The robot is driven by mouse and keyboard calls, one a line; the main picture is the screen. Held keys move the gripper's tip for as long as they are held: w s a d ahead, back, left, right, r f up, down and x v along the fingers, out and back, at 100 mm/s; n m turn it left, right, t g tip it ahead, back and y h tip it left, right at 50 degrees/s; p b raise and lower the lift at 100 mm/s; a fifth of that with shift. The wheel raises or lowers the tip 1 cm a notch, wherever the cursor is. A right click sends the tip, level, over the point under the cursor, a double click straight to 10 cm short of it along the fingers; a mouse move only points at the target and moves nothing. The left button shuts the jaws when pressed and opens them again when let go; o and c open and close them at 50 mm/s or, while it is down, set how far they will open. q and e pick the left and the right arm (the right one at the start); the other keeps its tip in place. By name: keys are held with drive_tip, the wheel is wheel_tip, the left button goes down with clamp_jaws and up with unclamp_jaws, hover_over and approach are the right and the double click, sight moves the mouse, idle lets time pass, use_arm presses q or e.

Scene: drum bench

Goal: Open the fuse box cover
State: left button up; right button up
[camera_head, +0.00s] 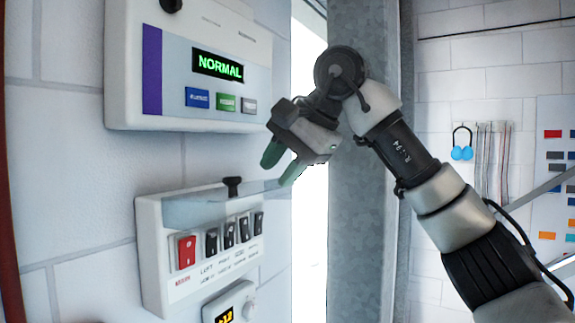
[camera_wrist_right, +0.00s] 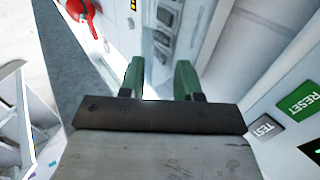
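The fuse box (camera_head: 152,260) is a white wall unit at the lower left in the head view, with one red switch (camera_head: 186,251) and several black switches. Its clear bluish cover (camera_head: 205,209) juts outward from the upper part of the box, tilted up, with the switches visible below it. A black knob (camera_head: 232,186) shows at the cover's top. My right gripper (camera_head: 281,168) is just right of and above the cover, its green fingers apart; the lower fingertip is close to the cover's right edge, and I cannot tell whether they touch. The wrist view shows the fingers (camera_wrist_right: 160,78) apart with nothing clear between them. My left gripper is not in view.
A control panel (camera_head: 125,75) with a green NORMAL display hangs above the fuse box. A smaller unit (camera_head: 231,300) with a yellow readout sits below. A grey metal post (camera_head: 352,230) stands right of the gripper.

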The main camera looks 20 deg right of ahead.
drive_tip(key=shift+a, duration=0.1)
drive_tip(key=b+v, duration=0.1)
drive_tip(key=v, duration=0.9)
drive_tip(key=shift+s+d+r, duration=0.15)
drive_tip(key=shift+d+r, duration=0.1)
drive_tip(key=shift+r, duration=0.05)
drive_tip(key=shift+s+d, duration=0.1)
